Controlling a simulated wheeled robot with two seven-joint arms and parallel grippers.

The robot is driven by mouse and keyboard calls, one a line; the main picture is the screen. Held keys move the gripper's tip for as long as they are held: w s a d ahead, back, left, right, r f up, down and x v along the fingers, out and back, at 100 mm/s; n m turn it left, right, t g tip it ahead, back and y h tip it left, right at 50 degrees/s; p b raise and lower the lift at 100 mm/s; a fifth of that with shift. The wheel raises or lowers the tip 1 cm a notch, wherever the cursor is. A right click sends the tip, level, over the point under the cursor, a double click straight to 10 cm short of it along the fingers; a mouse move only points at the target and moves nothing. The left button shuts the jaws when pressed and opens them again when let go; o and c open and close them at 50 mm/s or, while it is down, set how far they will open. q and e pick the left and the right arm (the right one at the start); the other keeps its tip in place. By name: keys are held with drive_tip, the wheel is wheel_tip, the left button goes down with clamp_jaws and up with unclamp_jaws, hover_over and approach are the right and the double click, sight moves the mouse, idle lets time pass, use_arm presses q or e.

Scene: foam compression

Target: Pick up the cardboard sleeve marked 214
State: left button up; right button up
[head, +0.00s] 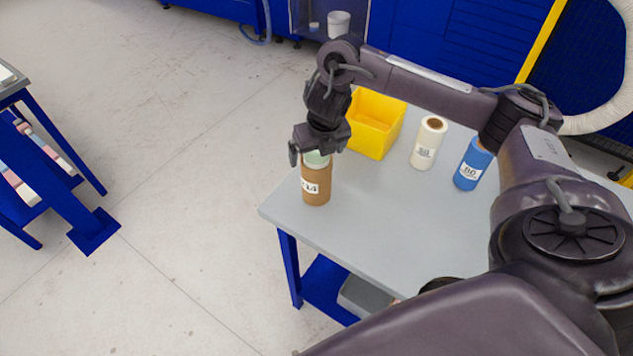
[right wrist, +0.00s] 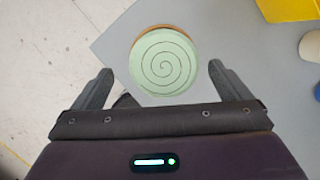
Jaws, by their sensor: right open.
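The cardboard sleeve (head: 316,190) stands upright near the left corner of the grey table (head: 380,225). It is brown with a white label, partly readable as "14", and its top shows pale green. In the right wrist view its round top (right wrist: 164,62) is pale green with a dark spiral and a thin brown rim. My right gripper (head: 318,152) is just above the sleeve and hides part of its top. In the right wrist view the right gripper (right wrist: 160,88) is open, with one finger on each side of the sleeve's top and gaps between. My left gripper is not in view.
A yellow bin (head: 376,125) stands behind the sleeve. A cream roll (head: 427,145) and a blue roll (head: 469,165) stand to the right on the table. The table's left edge is close to the sleeve. The table's front middle is clear.

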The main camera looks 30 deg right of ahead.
sight(316, 178)
drive_tip(key=x, duration=0.2)
drive_tip(key=p+x, duration=0.1)
drive_tip(key=shift+w+d+f, duration=0.15)
drive_tip(key=shift+d+f, duration=0.05)
drive_tip(key=shift+f, duration=0.5)
drive_tip(key=c, duration=0.8)
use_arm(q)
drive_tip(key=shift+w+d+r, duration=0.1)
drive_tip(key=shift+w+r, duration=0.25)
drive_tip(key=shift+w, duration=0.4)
use_arm(e)
drive_tip(key=c, duration=0.6)
drive_tip(key=shift+r, duration=0.1)
